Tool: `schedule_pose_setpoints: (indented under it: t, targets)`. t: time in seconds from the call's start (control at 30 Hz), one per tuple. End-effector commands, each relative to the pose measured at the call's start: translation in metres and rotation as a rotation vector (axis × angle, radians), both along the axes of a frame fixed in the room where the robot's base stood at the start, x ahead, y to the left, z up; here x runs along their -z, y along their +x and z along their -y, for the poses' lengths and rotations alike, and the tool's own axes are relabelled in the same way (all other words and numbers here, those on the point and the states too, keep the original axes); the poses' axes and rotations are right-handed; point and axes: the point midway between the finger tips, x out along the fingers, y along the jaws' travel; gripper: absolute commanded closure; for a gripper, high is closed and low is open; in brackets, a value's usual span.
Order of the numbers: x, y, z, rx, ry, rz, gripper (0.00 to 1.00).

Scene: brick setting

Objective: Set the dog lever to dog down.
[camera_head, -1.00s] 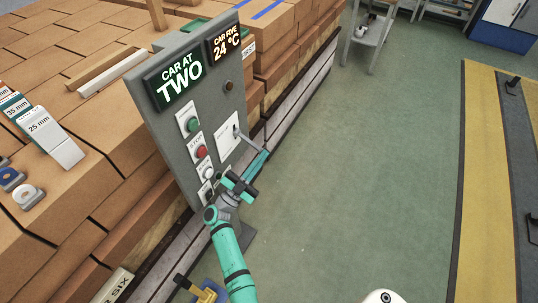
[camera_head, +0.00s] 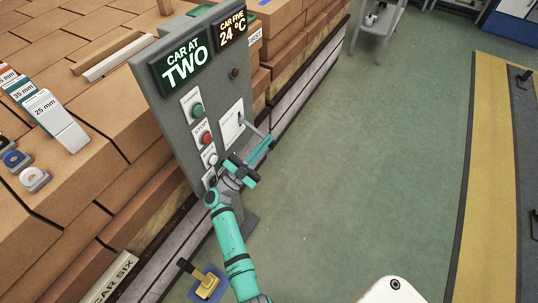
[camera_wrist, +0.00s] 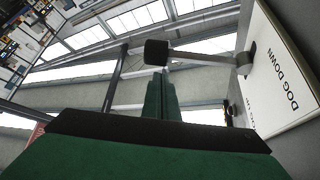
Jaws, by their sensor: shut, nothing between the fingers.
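The dog lever (camera_head: 253,128) is a grey bar sticking out from a white label plate (camera_head: 231,124) on the upright grey panel. In the wrist view the lever (camera_wrist: 205,59) ends in a black knob (camera_wrist: 157,51). Its plate (camera_wrist: 283,85) reads DOG DOWN at one end, with a partly hidden second label. My gripper (camera_head: 268,140) is shut and empty beside the lever's outer end. In the wrist view its green fingertips (camera_wrist: 160,77) lie together just below the knob in the picture. I cannot tell whether they touch it.
The panel (camera_head: 165,120) also carries a green button (camera_head: 197,110), a red button (camera_head: 206,138) and lit displays (camera_head: 183,66). Brick stacks (camera_head: 105,130) stand behind it. A yellow lever on a blue base (camera_head: 205,284) is low on the floor side. Green floor (camera_head: 350,170) is clear to the right.

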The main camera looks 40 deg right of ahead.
Motion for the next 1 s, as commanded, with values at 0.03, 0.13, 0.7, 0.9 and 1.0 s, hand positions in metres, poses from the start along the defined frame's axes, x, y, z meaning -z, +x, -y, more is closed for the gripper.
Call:
schedule_pose_setpoints:
  t: [0.03,0.13,0.7,0.9,1.0]
  targets:
    - [-0.012,-0.001,0.000,0.001,-0.003,0.007,1.00]
    - [-0.023,-0.012,-0.007,0.002,-0.003,0.006,1.00]
    - [-0.090,-0.085,-0.049,0.004,-0.006,0.007,1.00]
    - [-0.103,-0.110,-0.063,0.005,-0.005,0.007,1.00]
    - [-0.107,-0.117,-0.067,0.005,-0.005,0.006,1.00]
